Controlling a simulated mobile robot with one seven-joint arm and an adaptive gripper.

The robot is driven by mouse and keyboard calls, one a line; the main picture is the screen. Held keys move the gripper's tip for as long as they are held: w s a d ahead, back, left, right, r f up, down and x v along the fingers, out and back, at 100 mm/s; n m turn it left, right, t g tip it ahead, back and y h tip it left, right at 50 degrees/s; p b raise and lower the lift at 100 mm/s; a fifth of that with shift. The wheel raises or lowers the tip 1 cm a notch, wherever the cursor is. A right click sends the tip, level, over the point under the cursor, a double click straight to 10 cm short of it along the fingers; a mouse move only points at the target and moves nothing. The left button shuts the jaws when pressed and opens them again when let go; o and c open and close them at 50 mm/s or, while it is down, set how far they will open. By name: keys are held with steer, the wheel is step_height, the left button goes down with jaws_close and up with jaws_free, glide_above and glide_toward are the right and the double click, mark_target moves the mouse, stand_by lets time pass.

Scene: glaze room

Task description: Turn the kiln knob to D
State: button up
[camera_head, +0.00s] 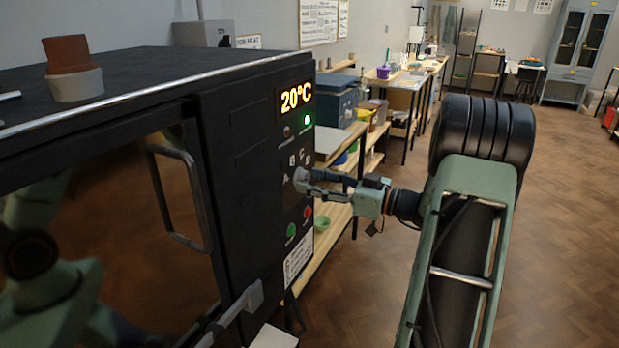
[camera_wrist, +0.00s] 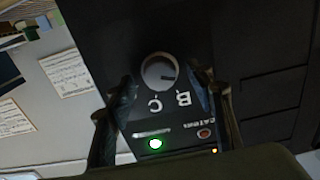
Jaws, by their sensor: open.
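The kiln's control panel (camera_head: 275,200) is dark, with a round grey knob (camera_head: 300,179) at mid-height and pale letters around it. In the wrist view the knob (camera_wrist: 159,73) has a pale rim, and the letters B and C show upside down below it; D is not readable. A faint pale mark lies on the knob's face, but its setting is unclear. My gripper (camera_head: 312,183) reaches the panel from the right. In the wrist view its fingers (camera_wrist: 175,90) are spread, one on either side of the knob. I cannot tell whether they touch it.
Green (camera_head: 291,230) and red (camera_head: 307,213) buttons sit below the knob. The kiln door handle (camera_head: 180,200) juts out at left. Wooden shelves (camera_head: 325,240) stand behind; open floor lies to the right.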

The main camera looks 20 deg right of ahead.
steer(key=shift+w+a, duration=0.45)
steer(key=shift+w, duration=0.15)
steer(key=c, duration=1)
